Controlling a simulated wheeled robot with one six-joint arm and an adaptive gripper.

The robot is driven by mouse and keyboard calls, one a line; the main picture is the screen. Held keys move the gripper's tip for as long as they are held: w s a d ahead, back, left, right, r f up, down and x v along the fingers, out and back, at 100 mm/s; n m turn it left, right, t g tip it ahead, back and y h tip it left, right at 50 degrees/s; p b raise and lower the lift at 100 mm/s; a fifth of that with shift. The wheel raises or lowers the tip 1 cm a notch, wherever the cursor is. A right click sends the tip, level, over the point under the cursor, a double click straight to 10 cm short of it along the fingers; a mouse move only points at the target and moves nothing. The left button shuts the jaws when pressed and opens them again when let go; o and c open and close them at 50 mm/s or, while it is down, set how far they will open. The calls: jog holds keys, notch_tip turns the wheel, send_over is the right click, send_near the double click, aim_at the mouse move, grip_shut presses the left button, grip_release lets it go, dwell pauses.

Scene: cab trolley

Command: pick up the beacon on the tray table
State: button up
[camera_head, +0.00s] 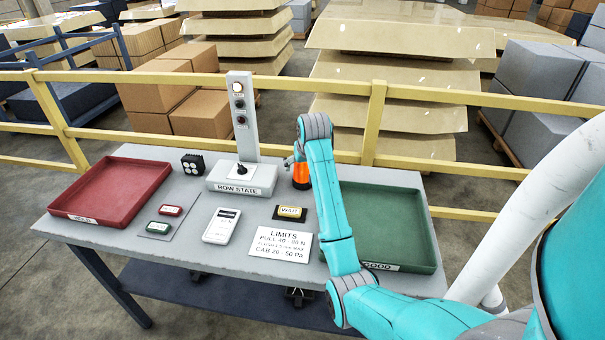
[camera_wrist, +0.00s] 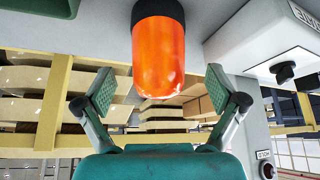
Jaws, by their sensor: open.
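The beacon (camera_head: 301,173), an orange dome on a dark base, stands upright on the grey tray table (camera_head: 185,235), between the row state box and the green tray. My gripper (camera_head: 296,158) is close by it at the top, partly hidden by my arm. In the wrist view, which is upside down, the beacon (camera_wrist: 158,55) hangs from the top of the picture. My gripper (camera_wrist: 162,88) is open, with one pad on each side of the beacon's orange end and a gap on both sides. Nothing is held.
The row state box (camera_head: 240,178) with its upright post is left of the beacon. The green tray (camera_head: 390,215) is right, the red tray (camera_head: 110,190) far left. A yellow railing (camera_head: 375,125) runs behind.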

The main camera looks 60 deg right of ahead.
jog(key=shift+w+d+r+x, duration=0.1)
jog(key=shift+x, duration=0.75)
jog(key=shift+w+d+r+x, duration=0.1)
jog(key=shift+d+x, duration=0.05)
jog(key=shift+x, duration=0.7)
jog(key=shift+w+d+r+x, duration=0.1)
jog(key=shift+x, duration=0.8)
jog(key=shift+s, duration=0.1)
jog(key=c, duration=1.4)
